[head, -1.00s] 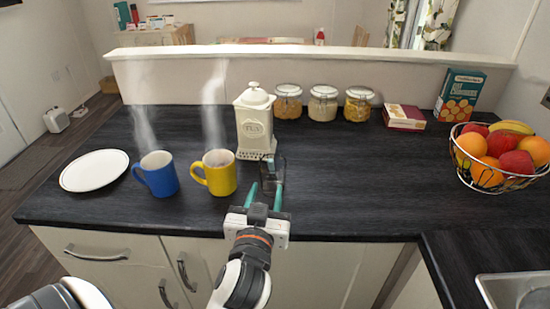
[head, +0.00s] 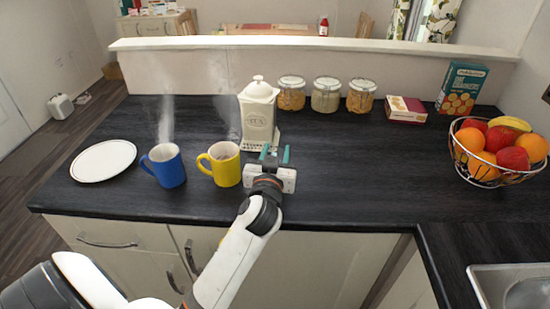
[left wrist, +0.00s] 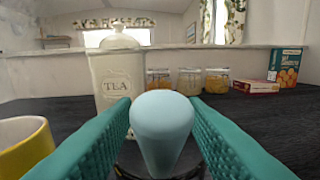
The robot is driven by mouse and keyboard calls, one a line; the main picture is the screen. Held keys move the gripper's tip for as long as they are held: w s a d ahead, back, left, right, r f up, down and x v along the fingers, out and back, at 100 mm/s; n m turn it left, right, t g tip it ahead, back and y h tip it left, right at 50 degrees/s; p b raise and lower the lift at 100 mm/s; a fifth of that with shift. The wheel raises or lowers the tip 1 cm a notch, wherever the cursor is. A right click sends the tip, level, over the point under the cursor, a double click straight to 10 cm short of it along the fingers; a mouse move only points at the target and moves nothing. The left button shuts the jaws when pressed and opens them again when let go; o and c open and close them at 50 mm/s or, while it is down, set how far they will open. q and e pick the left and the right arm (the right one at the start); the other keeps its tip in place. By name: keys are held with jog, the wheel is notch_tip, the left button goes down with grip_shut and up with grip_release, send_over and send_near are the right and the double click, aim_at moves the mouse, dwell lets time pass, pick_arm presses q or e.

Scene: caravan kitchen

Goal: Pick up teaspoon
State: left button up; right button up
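In the left wrist view a pale blue rounded piece (left wrist: 162,125), which looks like the teaspoon's handle end, stands between my left gripper's teal fingers. It narrows downward toward a dark rim low in the picture. The rest of the spoon is hidden. My left gripper (head: 275,153) is open over the worktop, in front of the cream tea canister (head: 259,113) and right of the yellow mug (head: 226,168). Its fingers are about as far apart as before, on either side of the handle. In the head view the gripper hides the spoon. My right gripper is not in view.
The yellow mug's rim (left wrist: 24,140) is close on the left, with a blue mug (head: 168,168) and white plate (head: 103,160) beyond. Glass jars (head: 326,95) stand behind, and a wire fruit basket (head: 500,168) stands right. The middle right of the dark worktop (head: 370,170) is clear.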

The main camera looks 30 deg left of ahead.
pick_arm(q)
grip_shut()
jog(key=shift+r, duration=0.1)
